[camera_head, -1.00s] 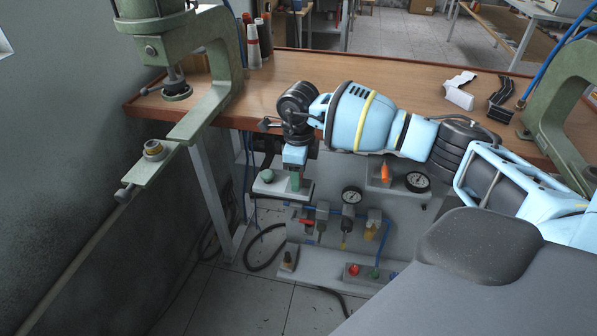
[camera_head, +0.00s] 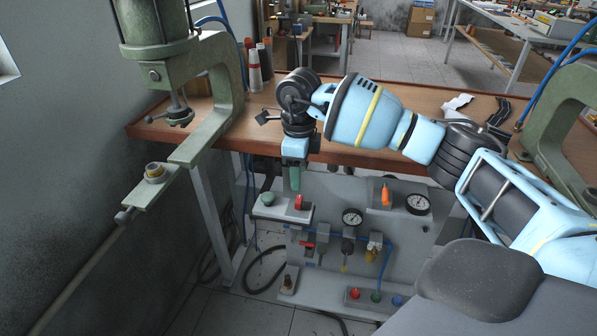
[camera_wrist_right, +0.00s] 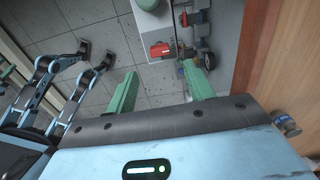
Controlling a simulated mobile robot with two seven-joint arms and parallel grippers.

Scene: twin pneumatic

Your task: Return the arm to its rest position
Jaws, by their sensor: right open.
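My right arm reaches across the head view from the lower right, bent over the front of the wooden workbench (camera_head: 430,100). Its gripper (camera_head: 294,178) points down, with green fingers, just above a small grey button box (camera_head: 270,209). The box carries a green knob (camera_head: 268,199) and a red button (camera_head: 299,202). In the right wrist view the two green fingers (camera_wrist_right: 160,90) are spread apart with nothing between them. The red button (camera_wrist_right: 160,49) shows beyond them, apart from the fingers. My left gripper is not in the head view.
A green press (camera_head: 225,95) stands at the left and another (camera_head: 560,125) at the right. Open tiled floor (camera_head: 240,310) lies in front.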

